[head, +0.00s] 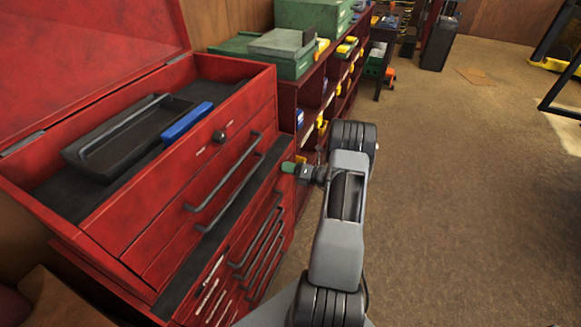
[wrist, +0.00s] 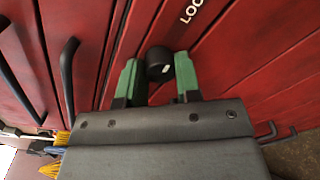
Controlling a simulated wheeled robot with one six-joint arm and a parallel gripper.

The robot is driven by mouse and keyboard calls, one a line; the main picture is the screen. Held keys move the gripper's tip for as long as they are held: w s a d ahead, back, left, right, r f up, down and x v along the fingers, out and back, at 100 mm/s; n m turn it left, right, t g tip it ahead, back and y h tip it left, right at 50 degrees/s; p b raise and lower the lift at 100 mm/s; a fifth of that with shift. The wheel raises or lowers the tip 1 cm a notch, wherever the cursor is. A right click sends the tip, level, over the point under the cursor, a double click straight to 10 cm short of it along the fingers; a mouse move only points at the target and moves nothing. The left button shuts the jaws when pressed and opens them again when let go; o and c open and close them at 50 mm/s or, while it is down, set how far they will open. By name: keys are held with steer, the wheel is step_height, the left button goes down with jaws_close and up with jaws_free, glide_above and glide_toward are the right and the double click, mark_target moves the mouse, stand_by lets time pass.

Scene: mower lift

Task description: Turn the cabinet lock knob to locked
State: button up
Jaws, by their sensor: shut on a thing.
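In the wrist view the black round lock knob (wrist: 160,62) sits on the red cabinet (wrist: 230,62), with part of a white label (wrist: 190,11) reading "LOC" beside it. My gripper (wrist: 158,72) has one green fingertip on each side of the knob and is shut on it. In the head view my gripper (head: 289,167) is at the right end of the red cabinet's (head: 162,229) front, and it hides the gripped knob there. The knob's small pointer mark is too unclear to tell its exact setting.
Long drawer handles (head: 226,170) stick out from the front. An open top tray holds a black caddy (head: 125,133) and a blue item (head: 187,121). Shelves stand beyond; carpet (head: 450,190) to the right is clear.

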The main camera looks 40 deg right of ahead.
steer(key=shift+w+d+r, duration=0.1)
steer(key=shift+d+r, duration=0.1)
steer(key=shift+r, duration=0.05)
steer(key=o, duration=0.9)
steer(key=shift+a+f, duration=0.1)
steer(key=shift+f, duration=0.1)
steer(key=b+v, duration=0.2)
steer(key=v, duration=1.1)
steer(key=shift+s+r, duration=0.15)
steer(key=shift+s, duration=0.25)
